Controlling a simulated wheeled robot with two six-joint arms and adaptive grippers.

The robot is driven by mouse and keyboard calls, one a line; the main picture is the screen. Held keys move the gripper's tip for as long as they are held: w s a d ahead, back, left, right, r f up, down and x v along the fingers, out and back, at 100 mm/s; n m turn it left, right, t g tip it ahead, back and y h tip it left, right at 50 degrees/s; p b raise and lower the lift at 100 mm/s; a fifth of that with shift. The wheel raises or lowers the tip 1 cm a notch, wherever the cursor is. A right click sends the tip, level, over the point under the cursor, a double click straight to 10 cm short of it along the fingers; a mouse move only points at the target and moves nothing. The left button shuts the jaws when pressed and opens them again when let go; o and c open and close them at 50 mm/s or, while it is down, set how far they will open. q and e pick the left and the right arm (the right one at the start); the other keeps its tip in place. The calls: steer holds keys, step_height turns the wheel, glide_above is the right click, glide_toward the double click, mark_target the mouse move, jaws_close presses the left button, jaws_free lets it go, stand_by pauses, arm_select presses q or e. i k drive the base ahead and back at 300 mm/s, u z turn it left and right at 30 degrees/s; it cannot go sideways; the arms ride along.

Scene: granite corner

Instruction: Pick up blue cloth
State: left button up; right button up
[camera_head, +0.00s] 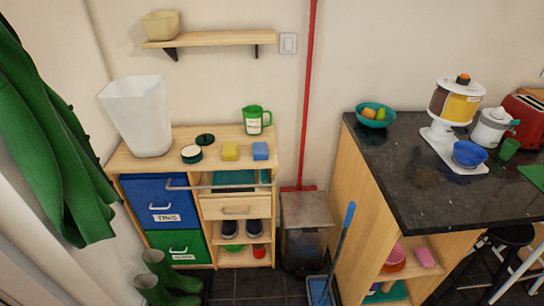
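A small blue folded item (261,151), which looks like the blue cloth, lies on top of the wooden cabinet (222,134) near its right end. A similar yellow item (230,151) lies just left of it, apart from it. The blue item is too small to tell cloth from sponge for sure. Neither of my grippers shows in the head view.
A green jug (255,120) stands just behind the blue item. A round tin (191,154) and a white bin (139,116) stand further left. A rail (218,187) runs along the cabinet front. A dark-topped counter (420,165) is at right.

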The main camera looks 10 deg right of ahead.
mark_target(260, 150)
steer(key=z, duration=1.05)
steer(key=i, duration=1)
